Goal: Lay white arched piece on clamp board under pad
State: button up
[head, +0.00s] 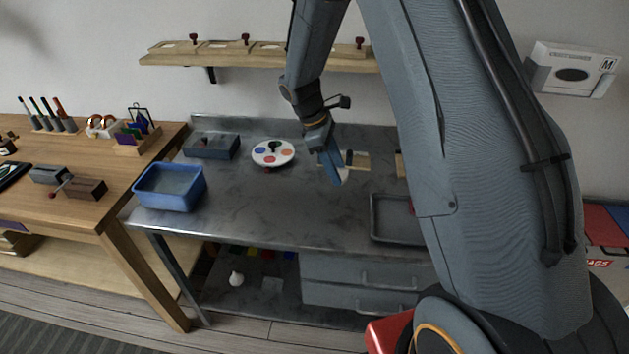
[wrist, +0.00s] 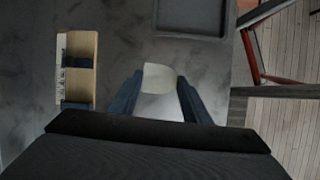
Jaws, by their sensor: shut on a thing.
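My gripper (head: 333,168) is over the grey metal bench, and its blue fingers also show in the wrist view (wrist: 159,98). They are shut on the white arched piece (wrist: 160,78), whose rounded pale end stands out past the fingertips. In the head view the piece is too small and covered to make out well. Several wooden boards with dark red knobs, which look like clamp boards (head: 190,47), stand on the wall shelf. I cannot tell which board is the task's, and no pad is clear.
A wooden block (wrist: 80,70) with dark bands and a marked strip lies left of my gripper in the wrist view. A dark tray (wrist: 190,15) lies ahead. A round palette (head: 272,153), a blue bin (head: 170,196) and a dark box (head: 211,146) stand on the bench's left.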

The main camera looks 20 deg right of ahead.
aim_at(314, 189)
jog(key=w+a+r+n+t+y+p, duration=0.1)
jog(key=w+a+n+t, duration=0.15)
jog(key=n, duration=0.65)
jog(key=w+a+r+n+t+y+p, duration=0.1)
jog(key=a+n+t, duration=0.25)
jog(key=n, duration=0.65)
jog(key=f+b, duration=0.1)
jog(key=f, duration=0.2)
jog(key=f+b, duration=0.2)
jog(key=f, duration=0.1)
jog(key=f+b, duration=0.2)
jog(key=f, duration=0.2)
jog(key=shift+w+d, duration=0.25)
jog(key=o, duration=1.1)
